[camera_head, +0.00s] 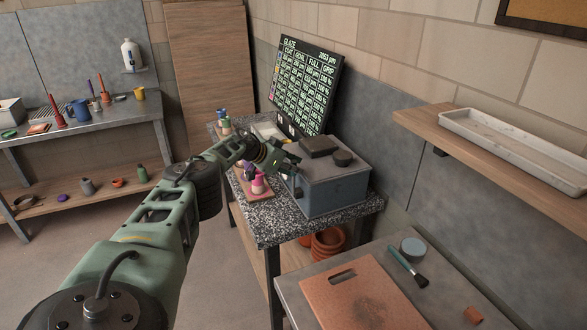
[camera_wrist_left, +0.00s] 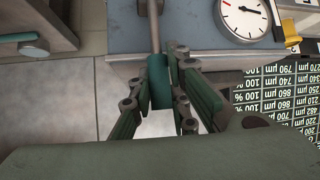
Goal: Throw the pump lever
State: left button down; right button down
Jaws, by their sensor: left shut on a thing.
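The pump is a blue-grey box (camera_head: 335,190) with a dark lid, standing on a speckled worktop. My left gripper (camera_head: 285,163) is at its left side in the head view. In the left wrist view the pump lever (camera_wrist_left: 159,84) is a metal rod with a teal grip, rising to the pump housing (camera_wrist_left: 195,38). The left gripper's fingers (camera_wrist_left: 158,92) stand on both sides of the teal grip, shut on it. In the head view the lever is mostly hidden by the gripper.
The speckled worktop (camera_head: 268,225) also holds small coloured pots (camera_head: 258,183). A dark glaze board (camera_head: 303,88) leans behind it. A front table bears a terracotta board (camera_head: 365,298) and a brush (camera_head: 408,266). A wall shelf (camera_head: 465,150) is at right. Floor (camera_head: 225,285) is clear at left.

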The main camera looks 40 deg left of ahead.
pick_arm(q)
jog(key=shift+d, duration=0.1)
jog(key=c, duration=1.6)
grip_release()
jog(key=shift+w+f, duration=0.1)
jog(key=shift+w, duration=0.1)
jog(key=shift+c, duration=0.2)
jog(key=shift+s, duration=0.15)
jog(key=v, duration=1.2)
